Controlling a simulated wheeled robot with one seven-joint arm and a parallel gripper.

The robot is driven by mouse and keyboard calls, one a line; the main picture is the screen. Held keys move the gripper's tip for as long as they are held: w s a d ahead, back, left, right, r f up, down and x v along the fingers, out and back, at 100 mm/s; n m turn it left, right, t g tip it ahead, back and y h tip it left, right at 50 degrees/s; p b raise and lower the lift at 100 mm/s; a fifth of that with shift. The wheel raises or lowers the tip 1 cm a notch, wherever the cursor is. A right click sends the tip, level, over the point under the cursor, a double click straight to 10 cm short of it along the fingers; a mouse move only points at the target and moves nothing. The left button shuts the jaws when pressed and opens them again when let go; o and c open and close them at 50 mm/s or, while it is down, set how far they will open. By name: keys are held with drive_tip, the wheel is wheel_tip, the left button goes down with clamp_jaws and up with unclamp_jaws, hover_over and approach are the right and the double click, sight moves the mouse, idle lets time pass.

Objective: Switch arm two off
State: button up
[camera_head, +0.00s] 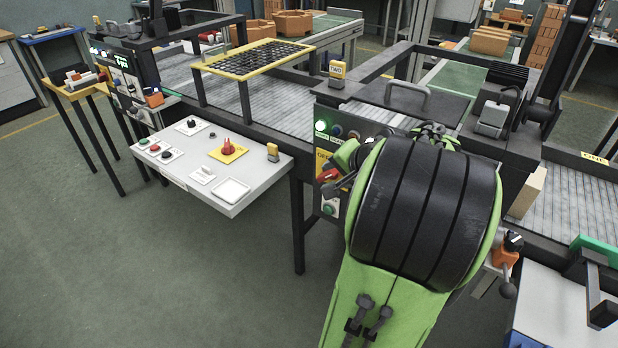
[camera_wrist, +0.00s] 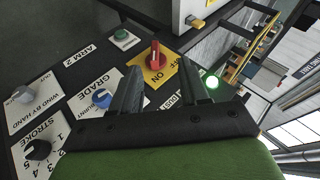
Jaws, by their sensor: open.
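A red rotary switch (camera_wrist: 155,54) stands on a yellow plate (camera_wrist: 148,77) marked OFF and ON, in the wrist view. I cannot tell surely which mark its handle points to. An ARM 2 label (camera_wrist: 81,54) lies left of it, near a green button (camera_wrist: 124,36). My gripper (camera_wrist: 158,68) is open, its two dark fingers apart on either side of the red switch in the picture. Contact cannot be told. In the head view the red switch (camera_head: 327,175) shows on the machine's front panel, partly covered by my arm, which hides most of my gripper.
Beside the switch are a blue GRADE knob (camera_wrist: 101,98), a black STROKE knob (camera_wrist: 38,150), a grey WIND BY HAND knob (camera_wrist: 23,95) and a lit green lamp (camera_wrist: 212,82).

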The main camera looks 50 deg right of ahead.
sight(329, 176)
drive_tip(key=s+d+m, duration=0.2)
drive_tip(key=d, duration=0.1)
drive_tip(key=shift+h, duration=0.4)
drive_tip(key=b+x, duration=0.5)
drive_tip(key=x, duration=1.1)
drive_tip(key=shift+s+f, duration=0.1)
drive_tip(key=shift+s, duration=0.05)
drive_tip(key=shift+c, duration=0.4)
clamp_jaws()
